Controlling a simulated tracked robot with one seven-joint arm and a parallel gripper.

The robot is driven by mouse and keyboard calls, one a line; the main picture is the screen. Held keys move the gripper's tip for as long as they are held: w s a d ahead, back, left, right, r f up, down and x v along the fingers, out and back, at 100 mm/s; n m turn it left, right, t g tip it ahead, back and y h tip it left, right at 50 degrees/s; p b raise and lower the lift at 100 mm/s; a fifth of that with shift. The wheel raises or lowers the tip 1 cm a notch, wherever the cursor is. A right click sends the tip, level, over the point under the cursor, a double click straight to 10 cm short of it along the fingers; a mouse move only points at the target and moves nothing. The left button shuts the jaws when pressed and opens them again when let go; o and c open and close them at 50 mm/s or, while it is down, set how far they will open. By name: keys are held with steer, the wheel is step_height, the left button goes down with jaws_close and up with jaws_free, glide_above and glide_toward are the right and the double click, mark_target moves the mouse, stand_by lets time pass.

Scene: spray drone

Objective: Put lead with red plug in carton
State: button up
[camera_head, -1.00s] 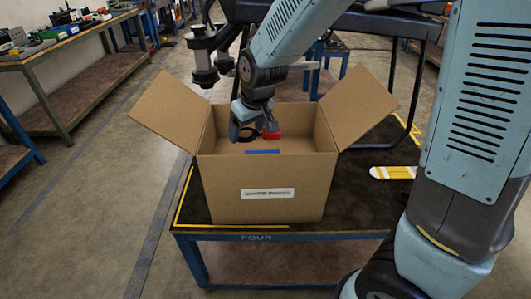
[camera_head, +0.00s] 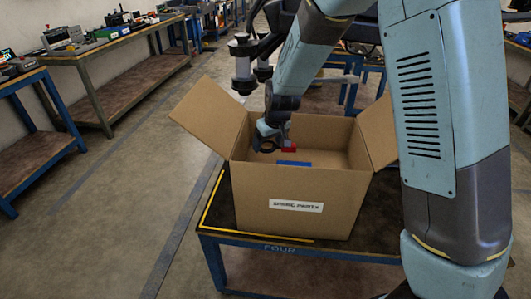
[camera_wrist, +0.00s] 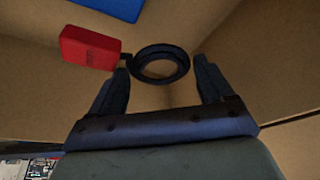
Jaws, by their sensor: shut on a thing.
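The open cardboard carton (camera_head: 270,208) stands on a dark-topped table in the head view, its flaps spread. My gripper (camera_head: 270,138) reaches down into its mouth from above. It is shut on the lead with the red plug: the black coiled ring (camera_wrist: 181,76) sits between the fingers (camera_wrist: 162,68) in the wrist view. The red plug (camera_wrist: 88,48) hangs off to the left of the ring and also shows in the head view (camera_head: 289,148). Carton walls surround the lead in the wrist view. Whether it touches the carton floor I cannot tell.
A blue patch (camera_head: 294,163) is on the carton's inside and also shows in the wrist view (camera_wrist: 115,6). The table (camera_head: 255,239) has blue edges and a "FOUR" label. A dark machine frame stands behind. Benches with tools (camera_head: 115,43) line the left wall; the floor between is clear.

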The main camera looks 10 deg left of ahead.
mark_target(266, 142)
steer(key=shift+w+a+f, duration=0.35)
steer(key=shift+w+f, duration=0.35)
steer(key=shift+f, duration=0.2)
steer(key=shift+w+a+f, duration=0.3)
steer(key=shift+w+f, duration=0.35)
steer(key=shift+f, duration=1.8)
steer(key=o, duration=1.1)
steer(key=shift+c, duration=0.2)
steer(key=v, duration=1.2)
